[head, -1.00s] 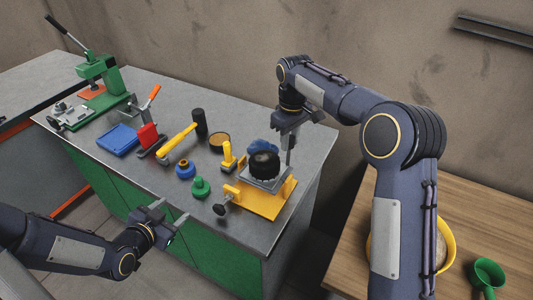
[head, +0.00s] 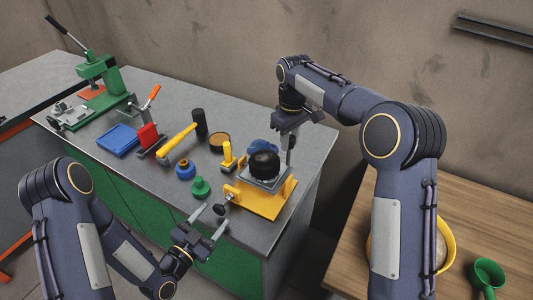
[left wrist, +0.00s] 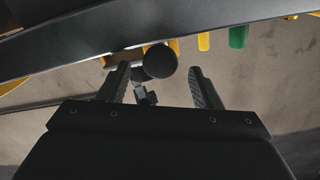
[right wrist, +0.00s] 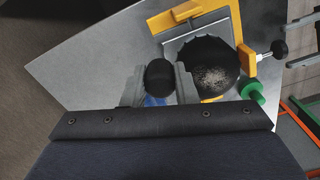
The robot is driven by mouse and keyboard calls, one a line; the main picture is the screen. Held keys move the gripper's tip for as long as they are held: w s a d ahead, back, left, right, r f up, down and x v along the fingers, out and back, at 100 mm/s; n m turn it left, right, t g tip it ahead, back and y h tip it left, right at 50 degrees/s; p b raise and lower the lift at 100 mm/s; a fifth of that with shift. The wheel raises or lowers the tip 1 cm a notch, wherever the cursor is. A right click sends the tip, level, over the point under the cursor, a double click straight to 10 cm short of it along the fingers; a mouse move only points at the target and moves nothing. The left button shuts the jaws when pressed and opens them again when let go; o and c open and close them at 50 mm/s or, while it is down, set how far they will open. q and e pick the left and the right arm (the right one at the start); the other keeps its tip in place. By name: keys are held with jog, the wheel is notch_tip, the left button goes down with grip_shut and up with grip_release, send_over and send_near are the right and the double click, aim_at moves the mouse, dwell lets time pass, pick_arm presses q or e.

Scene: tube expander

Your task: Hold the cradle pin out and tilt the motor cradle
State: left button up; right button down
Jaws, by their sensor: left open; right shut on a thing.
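The motor cradle is a grey plate (head: 268,182) with a dark round motor (head: 264,162) on it, mounted in a yellow base (head: 265,205). The cradle pin's black knob (head: 219,210) sticks out at the base's left side; it also shows in the right wrist view (right wrist: 280,48). My left gripper (head: 210,220) is open just in front of the knob. In the left wrist view the knob (left wrist: 160,61) appears between the spread fingers, apart from both. My right gripper (right wrist: 160,85) is shut on a black knob (right wrist: 159,76) beside the motor, which the head view hides.
Close to the cradle stand a yellow clamp-like tool (head: 228,158), a green knob-shaped part (head: 200,188) and a blue part (head: 185,169). A yellow-handled mallet (head: 180,142), blue tray (head: 118,140) and green press (head: 100,75) are further left. The bench's front edge lies below my left gripper.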

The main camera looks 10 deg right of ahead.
aim_at(218, 211)
pick_arm(q)
jog(key=shift+x, duration=1.95)
jog(key=c, duration=1)
